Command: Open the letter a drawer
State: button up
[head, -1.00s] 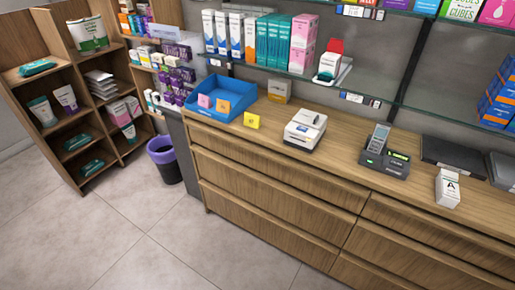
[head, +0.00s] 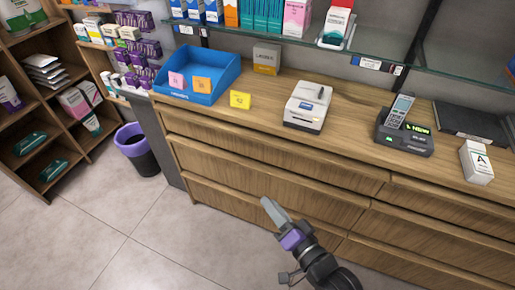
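A white box with a black letter A (head: 476,162) stands on the wooden counter top (head: 260,105) at the right. Below it is the right column of drawers, with its top drawer (head: 450,205) shut. The left column's top drawer (head: 260,163) is also shut, as are the visible fronts below. My gripper (head: 270,206) is in the lower middle, in front of the left column's lower drawers and left of the letter A box. It appears apart from the fronts. Its grey fingers overlap from this angle, so I cannot tell whether they are open.
The counter holds a blue tray (head: 197,82), a yellow note (head: 240,100), a white printer-like device (head: 308,106) and a phone on a dock (head: 402,130). A purple-rimmed bin (head: 137,150) stands at the left by a shelf unit (head: 45,120). The tiled floor (head: 150,235) in front is clear.

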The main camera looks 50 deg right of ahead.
aim_at(256, 140)
jog(key=w+d+m+h+b, duration=0.1)
jog(key=w+d+m, duration=0.2)
jog(key=w+d, duration=0.2)
jog(key=w+d+f+m+h+b, duration=0.1)
jog(key=w+d+m, duration=0.2)
jog(key=w+d, duration=0.2)
jog(key=w+d+f+m+h+b, duration=0.1)
jog(key=w+d, duration=0.4)
jog(key=w, duration=0.5)
jog(key=shift+w+d+f+m+b, duration=0.15)
jog(key=shift+d+m+b, duration=0.1)
jog(key=shift+m, duration=0.25)
jog(key=shift+w+d+m+b, duration=0.1)
jog(key=shift+w+m+b, duration=0.1)
jog(key=shift+m, duration=0.3)
jog(key=shift+c, duration=0.3)
jog(key=shift+s, duration=0.1)
grip_shut()
